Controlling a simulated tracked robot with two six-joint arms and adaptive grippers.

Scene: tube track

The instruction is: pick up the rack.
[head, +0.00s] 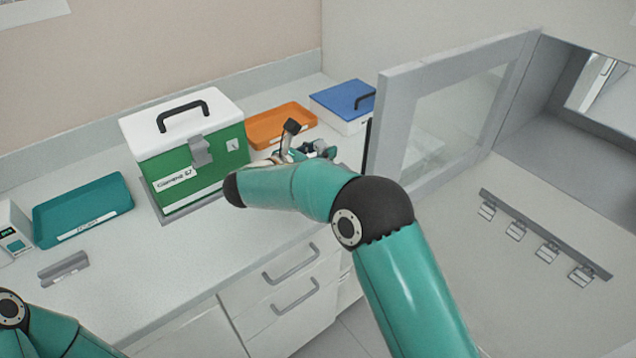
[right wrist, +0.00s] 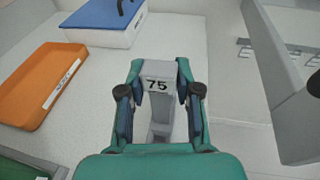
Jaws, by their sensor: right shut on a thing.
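The rack (right wrist: 157,103) is a grey piece with a black "75" on its top end, seen in the right wrist view. My right gripper (right wrist: 160,91) is shut on it, with one dark-padded finger on each side. In the head view my right gripper (head: 312,150) is over the back of the counter, right of the green box, and my own arm partly hides it. I cannot make out the rack there. I cannot tell whether the rack touches the counter. Only part of my left arm shows at the lower left; its gripper is out of view.
A green box with a white lid (head: 190,165), an orange tray (head: 282,124) and a blue-lidded box (head: 343,103) stand behind. A teal tray (head: 85,208) and a small grey holder (head: 63,268) are at left. A grey-framed glass door (head: 450,115) stands open at right.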

